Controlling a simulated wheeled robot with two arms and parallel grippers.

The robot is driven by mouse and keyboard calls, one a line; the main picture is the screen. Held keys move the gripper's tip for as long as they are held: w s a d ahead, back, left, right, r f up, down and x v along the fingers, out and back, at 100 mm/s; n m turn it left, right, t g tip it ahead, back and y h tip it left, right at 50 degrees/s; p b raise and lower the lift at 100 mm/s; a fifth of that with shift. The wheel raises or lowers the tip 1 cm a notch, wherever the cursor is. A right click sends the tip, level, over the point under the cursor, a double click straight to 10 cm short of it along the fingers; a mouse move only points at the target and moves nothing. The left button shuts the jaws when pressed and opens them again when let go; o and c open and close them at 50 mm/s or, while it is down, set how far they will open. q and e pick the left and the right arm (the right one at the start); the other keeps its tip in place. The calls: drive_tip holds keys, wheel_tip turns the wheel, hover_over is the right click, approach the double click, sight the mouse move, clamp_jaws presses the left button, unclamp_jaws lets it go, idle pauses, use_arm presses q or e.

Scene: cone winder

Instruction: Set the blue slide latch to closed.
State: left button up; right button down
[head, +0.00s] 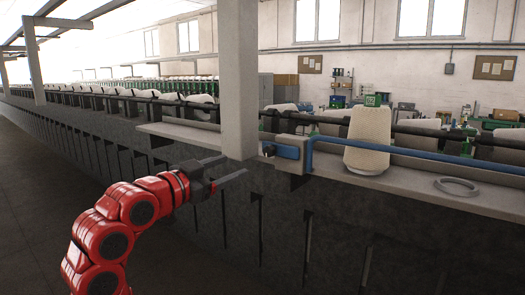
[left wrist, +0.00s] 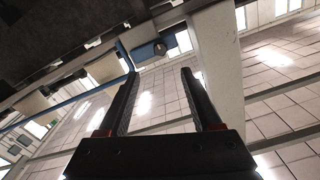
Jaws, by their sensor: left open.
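The blue slide latch (head: 288,151) sits on a grey bracket just right of the pale post, with a dark knob at its left end. In the left wrist view the latch (left wrist: 147,53) is a blue block beyond the fingertips, near the top. Whether it stands open or closed I cannot tell. My left gripper (head: 234,166) is open and empty, in front of the post and left of the latch, apart from it. Its two dark fingers (left wrist: 160,73) show in the left wrist view with nothing between them. My right gripper is not in view.
A blue rail (head: 420,157) runs right from the latch. A cream yarn cone (head: 367,138) and a grey ring (head: 456,187) stand on the ledge. The pale post (head: 239,80) rises close to my left gripper. Dark machine panels lie below the ledge.

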sight(267, 153)
use_arm(q)
drive_tip(key=p+x, duration=0.3)
drive_tip(key=x, duration=0.9)
drive_tip(key=shift+w+d+r, duration=0.1)
drive_tip(key=shift+w+d, duration=0.25)
drive_tip(key=shift+w, duration=0.1)
drive_tip(key=shift+c, duration=0.2)
clamp_jaws()
idle(0.4)
